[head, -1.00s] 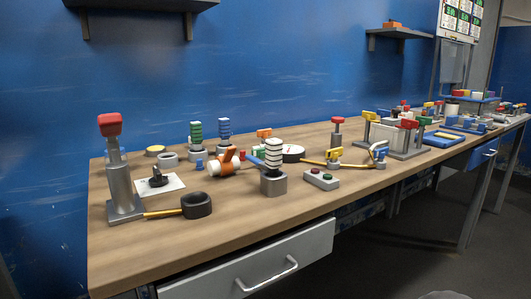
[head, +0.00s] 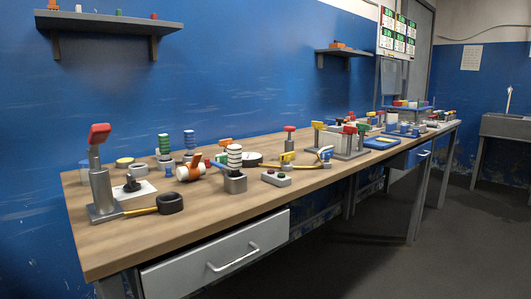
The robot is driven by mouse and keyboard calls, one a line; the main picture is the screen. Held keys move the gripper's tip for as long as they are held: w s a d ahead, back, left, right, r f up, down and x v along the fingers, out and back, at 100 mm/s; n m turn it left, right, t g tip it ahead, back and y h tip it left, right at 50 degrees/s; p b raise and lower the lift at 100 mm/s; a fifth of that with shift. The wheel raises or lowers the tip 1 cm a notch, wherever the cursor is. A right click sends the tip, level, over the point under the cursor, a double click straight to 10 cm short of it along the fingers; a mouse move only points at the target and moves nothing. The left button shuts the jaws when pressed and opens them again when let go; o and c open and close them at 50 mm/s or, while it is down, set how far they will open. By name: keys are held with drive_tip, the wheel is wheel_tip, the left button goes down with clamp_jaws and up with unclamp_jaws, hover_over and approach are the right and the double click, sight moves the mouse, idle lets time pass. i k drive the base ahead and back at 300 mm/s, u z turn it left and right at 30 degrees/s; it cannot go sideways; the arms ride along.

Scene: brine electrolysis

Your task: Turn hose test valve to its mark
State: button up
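My gripper is not in view in the head view. No part is plainly marked as the hose test valve, and no target mark can be made out at this distance. Farther left, a white cylinder with an orange handle (head: 191,171) lies on the bench.
The long wooden bench (head: 240,205) runs along a blue wall, with a drawer (head: 232,252) in front. A grey button box (head: 276,178) and a rack (head: 342,143) stand on it. Open floor (head: 400,265) lies at right, with a sink (head: 506,128) beyond.

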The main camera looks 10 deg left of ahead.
sight(223, 158)
drive_tip(key=z, duration=0.8)
drive_tip(key=i, duration=1.1)
drive_tip(key=u, duration=0.4)
